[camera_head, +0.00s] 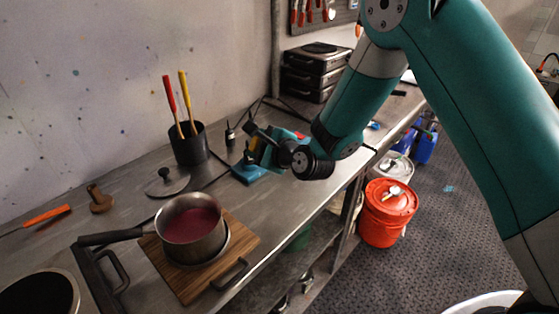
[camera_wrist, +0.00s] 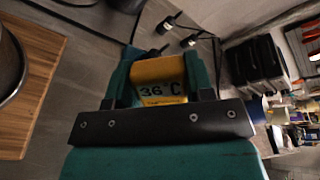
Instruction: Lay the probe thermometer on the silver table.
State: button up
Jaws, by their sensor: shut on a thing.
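The probe thermometer (camera_wrist: 160,70) is a yellow body reading "36 C" in the wrist view. It sits between the two teal fingers of my gripper (camera_wrist: 160,85), which is shut on it. In the head view my gripper (camera_head: 257,152) is over the silver table (camera_head: 275,205), right of the black tool pot, and a bit of the yellow thermometer (camera_head: 254,143) shows. The silver table is a long grey metal worktop along the wall. I cannot tell how high the thermometer is above it. Part of the thermometer is hidden by the gripper.
A pot of dark pink liquid (camera_head: 192,228) stands on a wooden board (camera_head: 245,243). A black pot (camera_head: 189,148) with red and yellow handles and a lid (camera_head: 167,183) are behind. Black cases (camera_head: 310,72) stand at the far end. An orange-red bucket (camera_head: 388,212) is on the floor.

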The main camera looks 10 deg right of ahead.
jog(key=w+d+f+n+b, duration=0.1)
jog(key=d+f+b, duration=0.1)
jog(key=f+b, duration=0.1)
jog(key=w+d+f+n+h+b, duration=0.1)
jog(key=d+f+b, duration=0.1)
jog(key=f, duration=0.4)
jog(key=w+d+f+n+h+b, duration=0.1)
jog(key=d+f+b, duration=0.1)
jog(key=f, duration=0.3)
jog(key=shift+w+d+f+b, duration=0.1)
jog(key=shift+w+f+b, duration=0.05)
jog(key=shift+b, duration=0.75)
jog(key=o, duration=1)
